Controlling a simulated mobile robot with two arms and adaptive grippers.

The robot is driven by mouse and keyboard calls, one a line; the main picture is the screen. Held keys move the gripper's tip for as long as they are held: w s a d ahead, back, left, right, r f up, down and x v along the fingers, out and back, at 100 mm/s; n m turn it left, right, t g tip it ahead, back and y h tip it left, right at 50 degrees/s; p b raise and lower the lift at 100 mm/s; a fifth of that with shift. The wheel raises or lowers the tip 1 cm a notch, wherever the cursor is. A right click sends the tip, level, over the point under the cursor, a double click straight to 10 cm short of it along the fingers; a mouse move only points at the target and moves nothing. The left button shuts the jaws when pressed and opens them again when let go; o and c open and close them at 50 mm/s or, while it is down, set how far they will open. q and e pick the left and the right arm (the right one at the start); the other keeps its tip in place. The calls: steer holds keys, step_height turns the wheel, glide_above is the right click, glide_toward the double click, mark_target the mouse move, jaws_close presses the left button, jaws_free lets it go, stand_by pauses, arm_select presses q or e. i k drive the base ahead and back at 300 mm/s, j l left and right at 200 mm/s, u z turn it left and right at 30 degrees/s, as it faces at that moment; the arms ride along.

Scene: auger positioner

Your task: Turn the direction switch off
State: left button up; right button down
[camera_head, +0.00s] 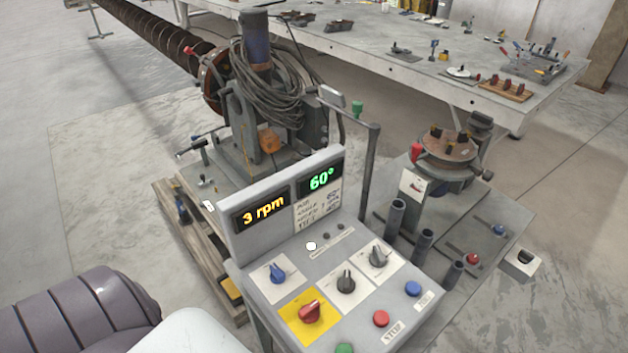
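The control box (262,240) stands in the middle, its sloped panel facing me. It carries several rotary knobs: a blue knob (277,273), a black knob (346,282) and a grey knob (378,257) on white plates, and a red knob (309,312) on a yellow plate. The labels are too small to read, so I cannot tell which knob is the direction switch or how it is set. The displays read "3 rpm" (263,209) and "60°" (321,180). Neither gripper is in view; part of my arm shows at the lower left.
A red button (381,318), a blue button (413,289) and a green button (344,349) sit on the panel's front part. A tall dark lever (370,175) rises behind the box. The auger machine (255,110) stands behind it. A long workbench (400,70) is at the back.

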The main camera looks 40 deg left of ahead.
mark_target(347, 285)
steer(key=k+l+u, duration=0.1)
steer(key=u, duration=0.25)
steer(key=k+u, duration=0.15)
steer(key=u, duration=0.2)
steer(key=k+u, duration=0.15)
steer(key=u, duration=0.2)
